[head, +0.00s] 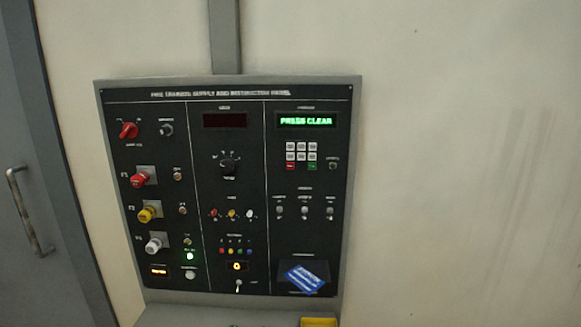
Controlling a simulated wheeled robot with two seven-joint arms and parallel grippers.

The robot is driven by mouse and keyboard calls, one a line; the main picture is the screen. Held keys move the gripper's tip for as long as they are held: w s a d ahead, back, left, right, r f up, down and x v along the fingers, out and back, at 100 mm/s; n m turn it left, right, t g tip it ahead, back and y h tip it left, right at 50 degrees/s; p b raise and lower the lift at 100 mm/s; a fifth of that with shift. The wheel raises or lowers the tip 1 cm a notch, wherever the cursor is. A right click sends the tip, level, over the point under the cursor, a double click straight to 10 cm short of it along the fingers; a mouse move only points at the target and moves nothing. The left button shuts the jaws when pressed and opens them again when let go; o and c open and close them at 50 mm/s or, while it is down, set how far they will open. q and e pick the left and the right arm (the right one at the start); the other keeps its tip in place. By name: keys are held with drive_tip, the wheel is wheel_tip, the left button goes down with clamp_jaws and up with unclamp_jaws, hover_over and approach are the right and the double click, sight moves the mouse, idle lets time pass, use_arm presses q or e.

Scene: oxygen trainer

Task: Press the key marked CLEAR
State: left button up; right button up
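A black control panel (195,270) in a grey frame hangs on the wall in the head view. At its upper right a green display (307,121) reads "PRESS CLEAR". Below it is a small keypad of white keys (302,151) in two rows. Under them are a red key (290,166) and a green key (312,166). The key markings are too small to read, so I cannot tell which one is marked CLEAR. Neither of my grippers is in view, and nothing covers the keypad.
Left on the panel are a red rotary switch (129,130) and red, yellow and white knobs. A dark dial (228,165) sits mid-panel. A blue-and-white card (304,279) is at lower right. A grey ledge (220,317) lies below. A door handle (27,210) is far left.

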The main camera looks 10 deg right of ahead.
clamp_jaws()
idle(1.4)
